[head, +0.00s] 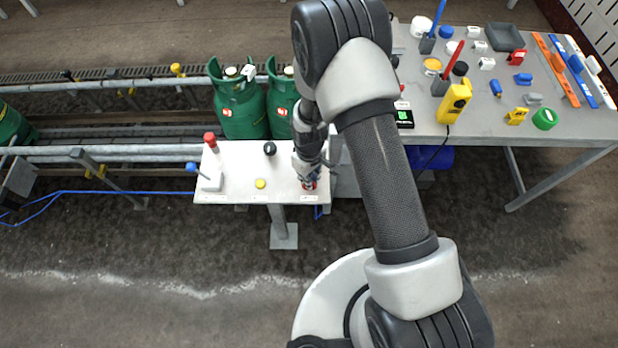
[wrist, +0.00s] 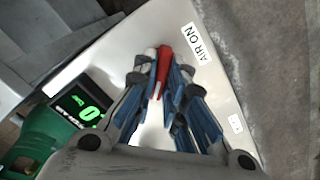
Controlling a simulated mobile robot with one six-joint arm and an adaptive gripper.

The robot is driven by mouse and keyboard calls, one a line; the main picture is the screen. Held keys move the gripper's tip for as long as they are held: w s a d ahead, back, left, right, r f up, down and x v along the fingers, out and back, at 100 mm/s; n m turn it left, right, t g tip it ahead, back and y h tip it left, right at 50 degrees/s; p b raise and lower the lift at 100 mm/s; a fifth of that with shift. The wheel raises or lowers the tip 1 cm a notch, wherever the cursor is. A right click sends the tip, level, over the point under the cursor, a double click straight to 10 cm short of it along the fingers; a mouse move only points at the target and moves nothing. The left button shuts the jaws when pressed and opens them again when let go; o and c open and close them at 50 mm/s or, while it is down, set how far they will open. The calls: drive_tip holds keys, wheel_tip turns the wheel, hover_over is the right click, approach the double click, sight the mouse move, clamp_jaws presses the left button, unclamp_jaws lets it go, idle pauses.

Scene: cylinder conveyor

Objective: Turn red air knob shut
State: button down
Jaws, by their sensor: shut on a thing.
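The red air knob (wrist: 164,62) shows in the wrist view as a narrow red bar between my fingertips, beside a white AIR ON label (wrist: 197,43). My gripper (wrist: 162,78) has blue and grey finger pads and is shut on the knob from above. In the head view my gripper (head: 307,172) points down at the right front corner of a small white table (head: 230,195). Only a little red of the knob (head: 309,186) shows there; my fingers cover the rest.
The small table also holds a red-topped post (head: 210,141), a blue lever (head: 193,167), a yellow button (head: 260,183) and a black knob (head: 270,148). Green gas cylinders (head: 240,108) stand behind it. A green-lit display (wrist: 83,108) is close to my gripper in the wrist view.

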drive_tip(key=m+b, duration=0.1)
drive_tip(key=m, duration=0.3)
drive_tip(key=shift+m, duration=0.3)
drive_tip(key=shift+m+b, duration=0.35)
drive_tip(key=shift+m, duration=1.65)
drive_tip(key=c, duration=1.6)
unclamp_jaws()
drive_tip(key=shift+c, duration=0.2)
drive_tip(key=shift+r, duration=0.15)
wheel_tip(320, 180, up, 12)
